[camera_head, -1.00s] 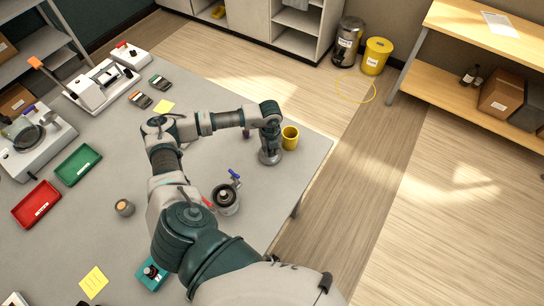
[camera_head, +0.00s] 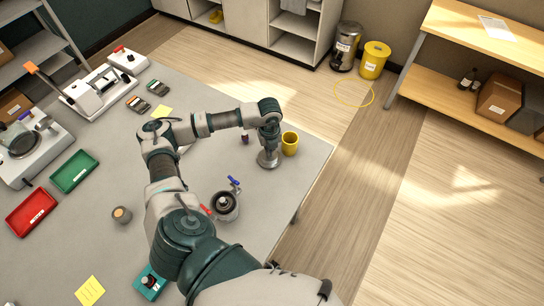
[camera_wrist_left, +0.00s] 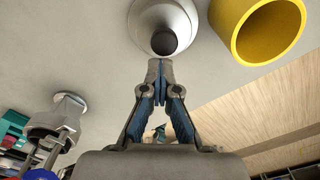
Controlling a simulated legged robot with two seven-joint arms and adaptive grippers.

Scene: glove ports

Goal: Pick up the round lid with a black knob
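The round lid (camera_head: 267,164) is a pale grey disc on the grey table, near its right edge and beside a yellow cup (camera_head: 290,145). In the left wrist view the lid (camera_wrist_left: 183,22) is at the top centre, with its dark knob (camera_wrist_left: 164,42) facing the camera. My left gripper (camera_head: 268,150) points down over the lid. In the left wrist view the gripper (camera_wrist_left: 161,64) has its fingertips together just below the knob in the picture. The knob is not seen between the fingers; I cannot tell whether they touch it. My right gripper is not in view.
A metal vessel (camera_head: 226,206) with blue and red handles stands in front of the lid. A small round jar (camera_head: 121,215), red tray (camera_head: 31,211) and green tray (camera_head: 74,172) are to the left. The table's right edge (camera_head: 315,187) is close to the cup.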

